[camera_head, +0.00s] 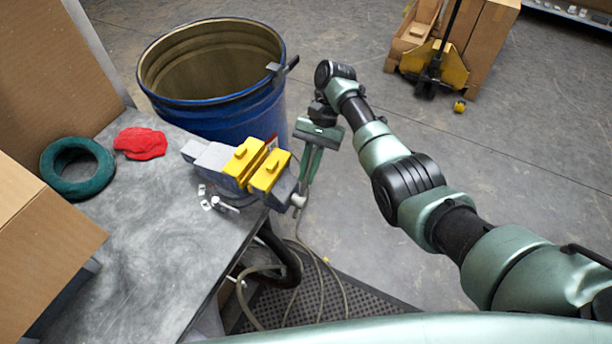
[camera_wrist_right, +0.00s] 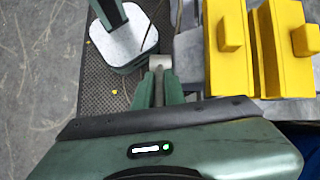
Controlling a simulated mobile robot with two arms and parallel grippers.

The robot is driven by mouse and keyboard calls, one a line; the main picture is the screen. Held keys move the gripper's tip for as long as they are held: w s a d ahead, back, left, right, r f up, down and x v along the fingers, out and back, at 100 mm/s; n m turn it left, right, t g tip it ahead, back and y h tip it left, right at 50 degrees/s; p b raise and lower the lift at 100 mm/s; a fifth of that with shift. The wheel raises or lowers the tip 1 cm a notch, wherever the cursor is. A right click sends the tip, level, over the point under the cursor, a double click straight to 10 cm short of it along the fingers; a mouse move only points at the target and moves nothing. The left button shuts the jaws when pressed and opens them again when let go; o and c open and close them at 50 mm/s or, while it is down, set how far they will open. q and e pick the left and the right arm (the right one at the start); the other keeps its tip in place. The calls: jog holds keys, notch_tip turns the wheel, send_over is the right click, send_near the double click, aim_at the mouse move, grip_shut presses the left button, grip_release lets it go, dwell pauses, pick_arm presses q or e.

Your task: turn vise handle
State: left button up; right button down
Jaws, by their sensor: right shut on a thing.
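The grey vise (camera_head: 283,190) with two yellow jaw covers (camera_head: 268,171) sits at the bench corner; its yellow covers also show in the right wrist view (camera_wrist_right: 277,50). The light grey vise handle (camera_head: 298,201) is on the vise's near right end, just past the bench edge. My right gripper (camera_head: 304,187) comes down from above and is shut on the handle. In the right wrist view the fingers (camera_wrist_right: 160,88) close around the grey handle end (camera_wrist_right: 160,62). The fingers hide part of the handle. My left gripper is not in view.
The workbench (camera_head: 150,240) holds a green ring (camera_head: 62,188), a red cloth (camera_head: 140,143), small white pieces and a cardboard box (camera_head: 40,240). A blue drum (camera_head: 225,120) stands behind the vise. A hose (camera_head: 318,262) hangs near a black floor mat (camera_head: 330,298).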

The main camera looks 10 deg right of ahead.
aim_at(315, 146)
jog(key=shift+w, duration=0.2)
dwell(0.4)
jog(key=c, duration=1.5)
grip_release()
jog(key=shift+d, duration=0.1)
jog(key=b+v, duration=0.1)
jog(key=v, duration=0.6)
jog(key=shift+w+d+r, duration=0.15)
jog(key=shift+w+r, duration=0.05)
jog(key=shift+r, duration=0.05)
